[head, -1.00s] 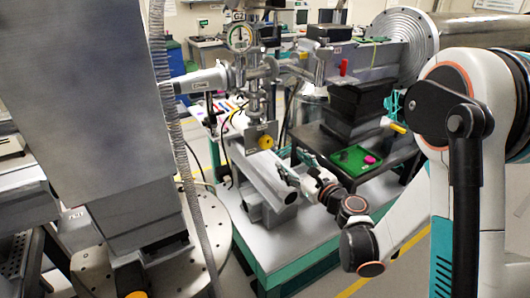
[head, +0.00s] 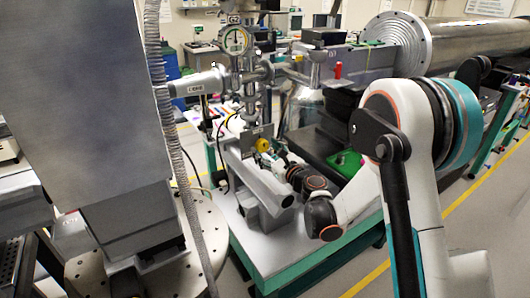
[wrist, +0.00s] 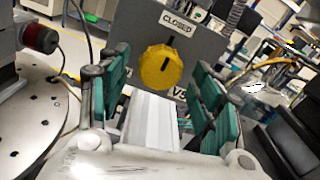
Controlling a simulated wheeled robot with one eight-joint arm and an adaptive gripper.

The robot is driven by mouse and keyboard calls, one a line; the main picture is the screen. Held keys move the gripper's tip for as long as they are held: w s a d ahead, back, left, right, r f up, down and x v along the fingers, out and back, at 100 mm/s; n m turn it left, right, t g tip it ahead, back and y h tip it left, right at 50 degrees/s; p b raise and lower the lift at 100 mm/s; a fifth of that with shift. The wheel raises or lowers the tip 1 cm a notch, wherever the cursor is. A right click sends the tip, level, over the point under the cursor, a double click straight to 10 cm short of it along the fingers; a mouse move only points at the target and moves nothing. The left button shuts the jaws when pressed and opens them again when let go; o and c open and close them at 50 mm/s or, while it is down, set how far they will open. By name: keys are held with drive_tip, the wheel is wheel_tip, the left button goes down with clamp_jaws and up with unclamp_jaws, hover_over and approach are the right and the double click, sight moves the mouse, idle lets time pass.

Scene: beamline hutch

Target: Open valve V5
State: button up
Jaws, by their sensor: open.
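The valve V5 is a yellow knob (wrist: 161,67) with a dark slot mark, mounted on a grey plate (wrist: 205,45). A sign reading CLOSED (wrist: 177,22) sits above the knob, and a partly hidden V5 label (wrist: 181,93) sits below it. In the head view the yellow knob (head: 263,145) faces my arm. My gripper (wrist: 158,80) is open, with a green-padded finger on each side of the knob in the picture. Whether the pads touch the knob cannot be told; no contact is visible. In the head view my gripper (head: 272,158) is just below and beside the knob.
A pressure gauge (head: 235,40) and metal piping stand above the valve. A grey rail (head: 262,190) lies under the gripper on the teal-edged table (head: 290,255). A green tray (head: 347,162) is to the right. In the wrist view a round perforated plate (wrist: 30,105) is at left.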

drive_tip(key=shift+w+a, duration=0.4)
drive_tip(key=shift+w, duration=0.1)
drive_tip(key=c, duration=1.1)
drive_tip(key=shift+o, duration=0.2)
